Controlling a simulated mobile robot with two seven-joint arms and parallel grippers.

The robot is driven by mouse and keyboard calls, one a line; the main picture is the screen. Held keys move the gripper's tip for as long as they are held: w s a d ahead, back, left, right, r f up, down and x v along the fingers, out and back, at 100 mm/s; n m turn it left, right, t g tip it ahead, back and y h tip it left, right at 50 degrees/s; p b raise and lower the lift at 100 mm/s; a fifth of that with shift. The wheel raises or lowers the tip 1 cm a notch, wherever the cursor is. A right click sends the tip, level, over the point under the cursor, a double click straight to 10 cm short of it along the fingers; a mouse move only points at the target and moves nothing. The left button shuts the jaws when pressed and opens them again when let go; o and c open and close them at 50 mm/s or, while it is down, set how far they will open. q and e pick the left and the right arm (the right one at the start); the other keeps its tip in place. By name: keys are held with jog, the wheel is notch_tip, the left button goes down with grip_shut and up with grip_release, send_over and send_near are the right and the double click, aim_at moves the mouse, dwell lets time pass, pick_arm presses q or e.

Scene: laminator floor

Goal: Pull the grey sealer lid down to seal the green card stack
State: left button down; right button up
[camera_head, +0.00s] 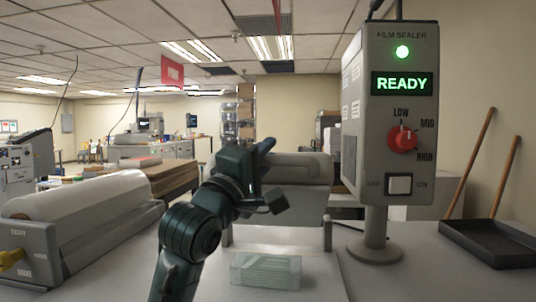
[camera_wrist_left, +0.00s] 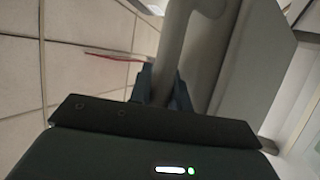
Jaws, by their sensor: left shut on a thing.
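The grey sealer lid (camera_head: 300,201) stands raised at the centre of the head view, above and behind the green card stack (camera_head: 266,271). The stack lies flat on the pale worktop and looks wrapped in clear film. My left gripper (camera_head: 265,163) is at the lid's upper left. In the left wrist view its fingers (camera_wrist_left: 160,88) are shut around a grey bar (camera_wrist_left: 177,48), which looks like the lid's handle. The lid's flat panel (camera_wrist_left: 262,65) also shows there. My arm hides the lid's left side in the head view. My right gripper is not in view.
The film sealer control box (camera_head: 387,110) reads READY on a post right of the lid. A film roll (camera_head: 85,198) lies at the left. A black tray (camera_head: 490,243) with wooden handles is at the right. The worktop before the stack is clear.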

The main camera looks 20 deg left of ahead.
aim_at(263, 179)
pick_arm(q)
jog(key=f, duration=0.1)
jog(key=s+b, duration=0.1)
jog(key=f+b, duration=0.1)
jog(key=shift+s+d+f+m+t+h, duration=0.25)
jog(key=shift+s+f+m+t+h, duration=0.05)
jog(key=shift+s+f+t, duration=0.1)
jog(key=shift+s+d+f+m+t+b, duration=0.2)
jog(key=shift+s+f+m+t+b, duration=0.25)
jog(key=shift+s+b, duration=0.3)
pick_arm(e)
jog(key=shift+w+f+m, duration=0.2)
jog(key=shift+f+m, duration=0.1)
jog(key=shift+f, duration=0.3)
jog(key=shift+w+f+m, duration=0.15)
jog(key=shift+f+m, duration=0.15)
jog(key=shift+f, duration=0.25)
pick_arm(q)
jog(key=shift+w, duration=0.1)
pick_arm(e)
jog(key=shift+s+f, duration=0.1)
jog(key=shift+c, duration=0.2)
